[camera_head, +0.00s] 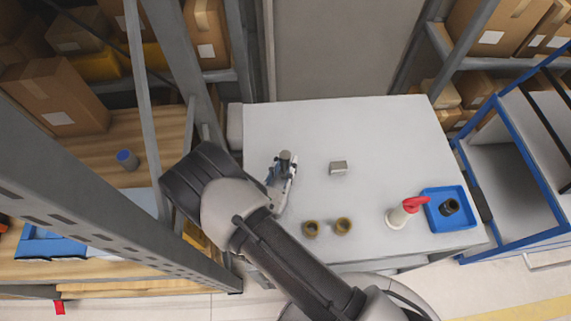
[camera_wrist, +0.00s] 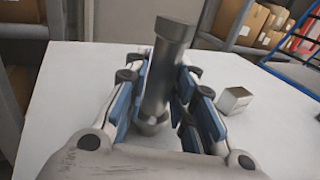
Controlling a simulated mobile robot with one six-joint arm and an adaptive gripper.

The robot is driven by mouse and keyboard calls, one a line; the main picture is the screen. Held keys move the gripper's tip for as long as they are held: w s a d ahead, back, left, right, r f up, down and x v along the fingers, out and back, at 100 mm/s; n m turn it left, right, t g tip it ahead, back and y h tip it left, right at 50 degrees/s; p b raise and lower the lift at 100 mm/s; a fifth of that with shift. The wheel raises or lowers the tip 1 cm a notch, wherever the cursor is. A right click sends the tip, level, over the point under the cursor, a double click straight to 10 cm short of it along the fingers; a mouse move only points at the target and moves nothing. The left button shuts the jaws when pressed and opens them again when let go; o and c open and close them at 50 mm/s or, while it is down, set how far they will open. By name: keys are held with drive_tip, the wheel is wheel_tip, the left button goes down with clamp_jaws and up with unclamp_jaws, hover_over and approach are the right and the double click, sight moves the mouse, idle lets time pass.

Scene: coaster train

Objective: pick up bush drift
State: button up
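The bush drift appears to be the grey stepped cylinder (camera_wrist: 163,70) standing nearly upright in the wrist view, with a wider head on top and a collar low down. Its dark top (camera_head: 286,156) shows in the head view, at the left of the white table. My gripper (camera_wrist: 160,88) has its blue-padded fingers on either side of the shaft, close to it. I cannot tell whether the pads touch or press it. The lower end is partly hidden by my gripper. In the head view my gripper (camera_head: 281,180) is low over the table.
On the white table (camera_head: 390,130) are a small metal block (camera_head: 338,168), two brass-coloured rings (camera_head: 311,228) (camera_head: 343,226), a white bottle with a red top (camera_head: 402,213) and a blue tray (camera_head: 432,213) holding a dark ring (camera_head: 449,207). The table's back is clear. Shelving stands left.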

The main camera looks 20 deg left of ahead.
clamp_jaws()
idle(0.3)
